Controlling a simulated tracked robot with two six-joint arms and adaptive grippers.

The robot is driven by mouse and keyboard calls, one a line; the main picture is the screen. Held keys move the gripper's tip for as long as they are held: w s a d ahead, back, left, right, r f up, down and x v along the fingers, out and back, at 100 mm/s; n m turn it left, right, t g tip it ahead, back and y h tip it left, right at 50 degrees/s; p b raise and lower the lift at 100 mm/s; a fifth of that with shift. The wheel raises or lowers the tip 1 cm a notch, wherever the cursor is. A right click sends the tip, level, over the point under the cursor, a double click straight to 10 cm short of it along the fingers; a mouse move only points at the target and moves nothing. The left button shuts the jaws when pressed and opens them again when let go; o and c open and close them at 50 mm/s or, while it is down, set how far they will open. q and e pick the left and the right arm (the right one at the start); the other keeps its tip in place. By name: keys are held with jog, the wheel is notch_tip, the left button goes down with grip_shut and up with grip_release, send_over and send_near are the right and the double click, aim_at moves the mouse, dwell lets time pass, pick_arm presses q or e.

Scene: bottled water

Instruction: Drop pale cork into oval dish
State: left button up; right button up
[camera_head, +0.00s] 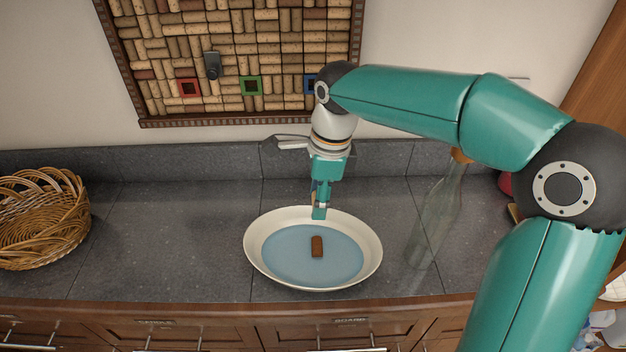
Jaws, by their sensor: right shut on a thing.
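The oval dish (258,264), cream-rimmed with a blue inside, sits on the grey counter. A dark brown cork (317,246) lies in it near the middle. My right gripper (319,213) points down over the back part of the dish and is shut. A small tan sliver, the pale cork (313,196), shows at its fingers; most of it is hidden by the gripper. My left gripper is not in view.
A clear glass bottle (432,225) with an orange-brown stopper stands right of the dish, partly behind my right arm. A wicker basket (40,225) stands at the far left. The counter between basket and dish is clear. A framed cork board (230,60) hangs behind.

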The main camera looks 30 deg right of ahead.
jog(key=shift+w+f, duration=0.15)
jog(key=shift+f, duration=0.15)
jog(key=f+b, duration=0.5)
jog(key=shift+s+d+f, duration=0.15)
jog(key=shift+s, duration=0.1)
jog(key=o, duration=0.8)
notch_tip(320, 180, up, 12)
jog(key=d, duration=0.1)
jog(key=shift+s, duration=0.35)
jog(key=shift+d+f, duration=0.1)
